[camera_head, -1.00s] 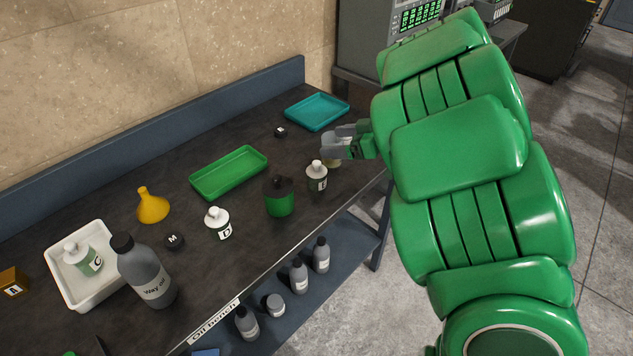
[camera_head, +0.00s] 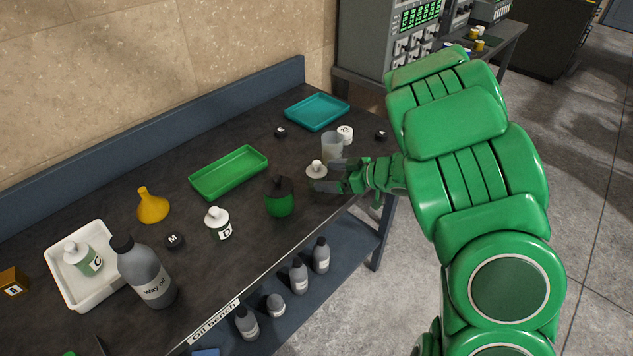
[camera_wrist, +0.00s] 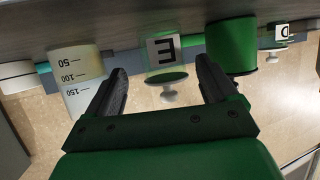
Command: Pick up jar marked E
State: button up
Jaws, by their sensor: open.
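The jar marked E (camera_wrist: 165,52) shows in the wrist view, where the picture is upside down. It lies between and ahead of my two spread fingers, its label facing me. In the head view the same white-capped jar (camera_head: 316,168) stands near the bench's front edge, its body mostly hidden by my gripper (camera_head: 327,175). My gripper (camera_wrist: 162,69) is open with nothing held. Whether a finger touches the jar cannot be told.
A graduated beaker (camera_head: 333,146) stands close behind the jar, and a green canister with black top (camera_head: 279,204) is to its left. Jar D (camera_head: 218,224) is farther left. A green tray (camera_head: 230,172) and teal tray (camera_head: 317,112) lie behind on the bench.

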aim_at(312, 177)
jog(key=shift+s+f+x, duration=0.15)
jog(key=shift+x, duration=1.4)
jog(key=shift+s+f+x, duration=0.1)
jog(key=shift+x, duration=1.4)
jog(key=shift+c, duration=0.2)
jog(key=c, duration=1.1)
jog(key=shift+r, duration=0.1)
